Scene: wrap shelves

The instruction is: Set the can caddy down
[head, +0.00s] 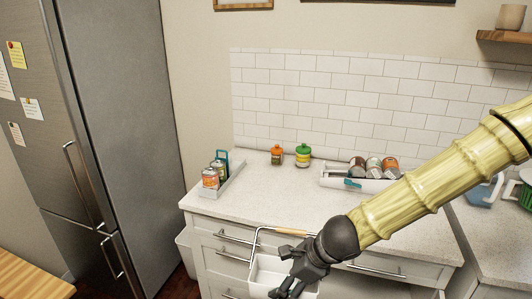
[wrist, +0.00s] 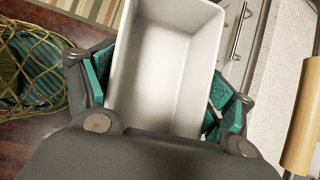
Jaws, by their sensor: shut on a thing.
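The can caddy (head: 262,277) is a white open box with a wire bail handle and a wooden grip (head: 275,231). My gripper (head: 287,287) is shut on it and holds it low in front of the drawers, below the counter top. In the wrist view the caddy (wrist: 165,65) sits between the teal finger pads, and its inside looks empty. The wooden grip also shows at the right of the wrist view (wrist: 304,120). The caddy's underside is hidden.
The counter (head: 262,205) has free room at its front middle. A grey tray (head: 228,180) with cans stands left, a white tray (head: 335,180) with cans right. Orange (head: 277,156) and green (head: 303,157) jars stand at the back. A yellow net (wrist: 30,75) shows at left.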

